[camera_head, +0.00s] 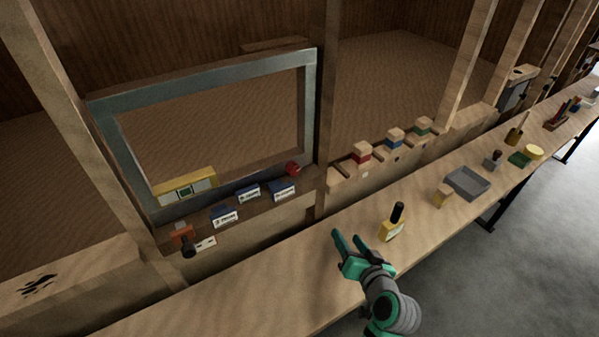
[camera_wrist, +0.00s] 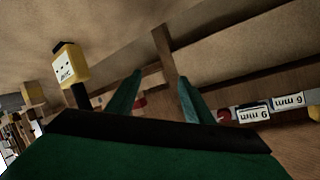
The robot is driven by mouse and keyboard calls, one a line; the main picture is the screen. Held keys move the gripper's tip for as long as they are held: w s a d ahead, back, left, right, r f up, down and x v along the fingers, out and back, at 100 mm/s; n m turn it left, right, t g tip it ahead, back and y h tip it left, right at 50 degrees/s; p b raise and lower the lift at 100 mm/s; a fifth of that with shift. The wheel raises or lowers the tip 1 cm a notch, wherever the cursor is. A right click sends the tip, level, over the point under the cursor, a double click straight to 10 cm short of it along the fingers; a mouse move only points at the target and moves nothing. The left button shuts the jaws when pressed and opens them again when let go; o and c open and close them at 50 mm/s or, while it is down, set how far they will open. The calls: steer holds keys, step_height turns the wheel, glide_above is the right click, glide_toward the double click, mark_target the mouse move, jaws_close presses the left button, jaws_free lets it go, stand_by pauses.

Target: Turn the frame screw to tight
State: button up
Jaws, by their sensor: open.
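A grey window frame (camera_head: 212,75) stands upright behind the bench in the head view. A round red knob (camera_head: 292,168) sits at its lower right corner. An orange block (camera_head: 183,232) with a black knob (camera_head: 188,249) is at the lower left, beside a small white label. I cannot tell for sure which of these is the frame screw. My gripper (camera_head: 347,240) is open and empty above the bench, to the right of and nearer than the frame, touching neither knob. Its spread fingers also show in the wrist view (camera_wrist: 160,85).
A yellow bottle with a black top (camera_head: 393,225) stands close beside my gripper. A grey tray (camera_head: 468,184) is farther right. The bench front left (camera_head: 220,305) is clear.

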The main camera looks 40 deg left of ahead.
steer(key=w+a+r+n+g+y, duration=0.1)
steer(key=a+r+n+g+y, duration=0.25)
steer(key=r, duration=0.65)
steer(key=n+g, duration=0.3)
steer(key=n, duration=0.1)
glide_toward(296, 170)
steer(key=x, duration=0.8)
steer(key=shift+a+f, duration=0.2)
